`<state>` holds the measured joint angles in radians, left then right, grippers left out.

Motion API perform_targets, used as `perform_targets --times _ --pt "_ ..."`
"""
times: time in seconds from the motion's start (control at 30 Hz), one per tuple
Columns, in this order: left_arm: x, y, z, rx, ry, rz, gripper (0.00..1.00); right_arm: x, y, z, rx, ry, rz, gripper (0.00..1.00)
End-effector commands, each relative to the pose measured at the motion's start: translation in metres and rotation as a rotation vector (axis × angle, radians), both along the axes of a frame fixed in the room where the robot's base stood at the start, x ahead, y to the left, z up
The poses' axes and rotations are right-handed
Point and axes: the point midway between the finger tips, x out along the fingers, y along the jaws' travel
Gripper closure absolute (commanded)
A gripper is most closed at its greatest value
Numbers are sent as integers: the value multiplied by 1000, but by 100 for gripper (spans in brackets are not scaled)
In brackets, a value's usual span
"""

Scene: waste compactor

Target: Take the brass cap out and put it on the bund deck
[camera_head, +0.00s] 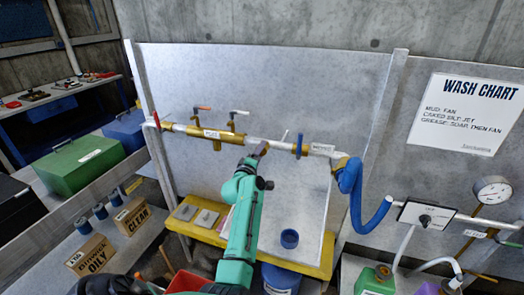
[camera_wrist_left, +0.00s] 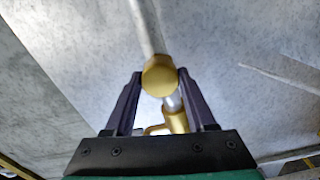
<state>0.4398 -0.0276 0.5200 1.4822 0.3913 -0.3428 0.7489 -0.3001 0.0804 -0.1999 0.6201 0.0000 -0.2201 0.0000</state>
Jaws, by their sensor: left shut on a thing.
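My left gripper (camera_head: 262,149) is raised in front of the white back panel, at the wash pipe. In the left wrist view, its two dark fingers (camera_wrist_left: 158,84) are shut on the brass cap (camera_wrist_left: 160,76), a round gold-coloured piece seen end-on. A pale pipe shows behind the cap; I cannot tell whether they touch. In the head view the cap is not clearly seen at the fingertips. The yellow-edged deck (camera_head: 312,270), which looks like the bund deck, lies below, partly hidden by my left arm. My right gripper is not in view.
A blue cup (camera_head: 289,238) and grey plates (camera_head: 205,219) stand on the deck. A blue hose (camera_head: 352,190) hangs at right. A green box (camera_head: 78,160) and cartons (camera_head: 132,216) stand at left.

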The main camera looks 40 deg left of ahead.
Motion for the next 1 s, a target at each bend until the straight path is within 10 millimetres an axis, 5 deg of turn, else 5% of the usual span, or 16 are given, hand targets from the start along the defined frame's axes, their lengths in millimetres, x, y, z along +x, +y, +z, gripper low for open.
perform_targets --times 0.17,0.37,0.53,0.57,0.63,1.0 --pt "0 0 1 1 -2 0 100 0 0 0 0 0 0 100" --pt "0 0 2 -412 -149 0 100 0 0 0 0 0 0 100" --pt "0 0 1 -423 -151 0 100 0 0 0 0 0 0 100" --pt "0 0 1 -423 -151 0 37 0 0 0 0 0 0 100" --pt "0 0 1 -421 -150 0 10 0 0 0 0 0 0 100" --pt "0 0 0 -419 -146 -1 15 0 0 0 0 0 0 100"
